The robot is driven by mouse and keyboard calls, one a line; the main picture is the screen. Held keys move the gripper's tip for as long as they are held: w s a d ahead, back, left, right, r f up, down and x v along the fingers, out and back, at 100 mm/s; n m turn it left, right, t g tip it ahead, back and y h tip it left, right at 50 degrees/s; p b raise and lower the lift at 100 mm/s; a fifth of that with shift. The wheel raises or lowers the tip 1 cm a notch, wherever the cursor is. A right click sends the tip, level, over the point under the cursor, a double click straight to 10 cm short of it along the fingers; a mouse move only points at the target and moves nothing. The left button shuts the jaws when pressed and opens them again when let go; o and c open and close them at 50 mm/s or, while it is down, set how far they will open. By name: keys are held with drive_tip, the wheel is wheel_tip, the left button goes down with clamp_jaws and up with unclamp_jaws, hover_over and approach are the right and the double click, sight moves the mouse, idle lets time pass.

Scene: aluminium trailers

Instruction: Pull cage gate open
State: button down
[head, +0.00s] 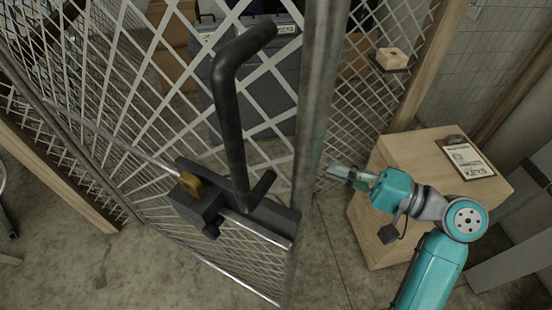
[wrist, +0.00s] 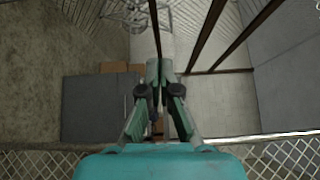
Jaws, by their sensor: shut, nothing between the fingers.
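The cage gate (head: 130,130) is a white metal mesh panel with a grey steel edge post (head: 312,130); it fills the left and middle of the head view. A black bar handle (head: 230,120) stands out from its front. Below the handle is a black latch housing with a yellow piece (head: 192,186) on a steel rod. My gripper (head: 338,171) is just right of the edge post, fingers pointing left towards it, holding nothing. In the wrist view my gripper's fingers (wrist: 160,68) are together. I cannot tell the exact gap to the post.
A wooden cabinet (head: 385,225) with a clipboard marked KEYS (head: 467,160) stands beside my arm at right. A fixed mesh panel with a wooden post (head: 430,65) and a small wooden block (head: 392,59) is behind. Grey boxes (head: 255,90) stand behind the gate mesh. Bare concrete floor shows at lower left.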

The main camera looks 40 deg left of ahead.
wheel_tip(320, 180, up, 6)
drive_tip(key=s+f+n+g+h, duration=0.1)
drive_tip(key=n+g, duration=0.2)
drive_tip(key=g, duration=0.1)
drive_tip(key=s+a, duration=0.8)
drive_tip(key=shift+a+r, duration=0.2)
drive_tip(key=shift+a, duration=0.1)
drive_tip(key=shift+s, duration=0.15)
